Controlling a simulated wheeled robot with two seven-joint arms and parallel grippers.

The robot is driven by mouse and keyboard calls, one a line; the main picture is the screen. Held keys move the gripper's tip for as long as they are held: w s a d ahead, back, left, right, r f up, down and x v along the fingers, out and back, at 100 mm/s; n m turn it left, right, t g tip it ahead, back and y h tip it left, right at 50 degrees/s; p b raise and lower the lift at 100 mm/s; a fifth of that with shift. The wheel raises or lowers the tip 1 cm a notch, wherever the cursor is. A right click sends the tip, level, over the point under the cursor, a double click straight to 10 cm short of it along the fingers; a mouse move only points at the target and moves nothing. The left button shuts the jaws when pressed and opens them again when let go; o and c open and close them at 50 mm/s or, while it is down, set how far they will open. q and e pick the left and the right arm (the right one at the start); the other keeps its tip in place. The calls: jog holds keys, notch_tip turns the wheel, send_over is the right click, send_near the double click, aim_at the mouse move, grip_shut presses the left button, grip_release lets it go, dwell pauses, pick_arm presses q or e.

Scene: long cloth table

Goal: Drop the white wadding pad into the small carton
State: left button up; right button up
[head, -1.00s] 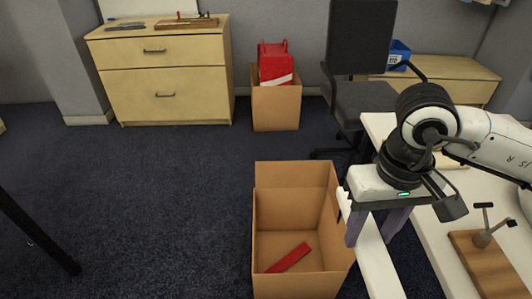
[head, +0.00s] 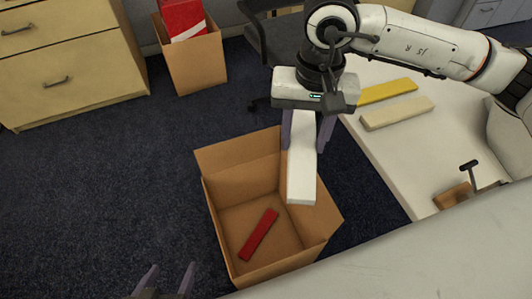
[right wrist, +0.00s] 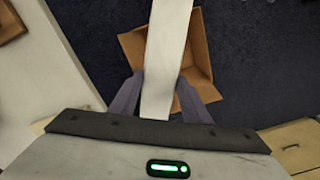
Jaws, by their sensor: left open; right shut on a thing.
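The white wadding pad (head: 302,178) is a long flat strip. My right gripper (head: 306,138) is shut on it and holds it above the right part of an open carton (head: 234,158) on the floor. The pad also shows between the fingers in the right wrist view (right wrist: 168,50), with the carton (right wrist: 200,58) below it. The carton has a red strip (head: 259,235) lying on its bottom. My left gripper (head: 168,282) is open and empty at the bottom edge of the head view, left of the carton; its base is cut off.
A second carton (head: 193,65) with a red item (head: 184,20) stands farther back. A white table (head: 385,150) at right bears a yellow strip (head: 388,91), a cream strip (head: 397,113) and a wooden piece with a dark handle. A drawer cabinet (head: 75,50) stands at left. Dark floor is clear between.

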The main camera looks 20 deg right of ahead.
jog(key=w+f+m, duration=0.1)
jog(key=m, duration=0.1)
jog(key=w+a+f+m, duration=0.1)
jog(key=m, duration=0.2)
jog(key=f+m, duration=0.2)
jog(key=shift+w+a+m, duration=0.3)
jog(key=shift+w+a, duration=0.05)
jog(key=shift+w, duration=0.05)
pick_arm(q)
jog(key=f+b, duration=0.1)
jog(key=b, duration=0.1)
jog(key=f+b, duration=0.4)
jog(key=shift+s, duration=0.3)
pick_arm(e)
jog(key=w+a+f+m, duration=0.1)
jog(key=w+f+m, duration=0.1)
jog(key=f+m, duration=0.7)
jog(key=w+a+f+m, duration=0.2)
jog(key=w+f+m, duration=0.1)
jog(key=f+m, duration=0.7)
jog(key=m, duration=0.4)
jog(key=shift+w+a, duration=0.25)
jog(key=shift+a, duration=0.05)
pick_arm(q)
jog(key=shift+w+r, duration=0.1)
pick_arm(e)
jog(key=o, duration=1.1)
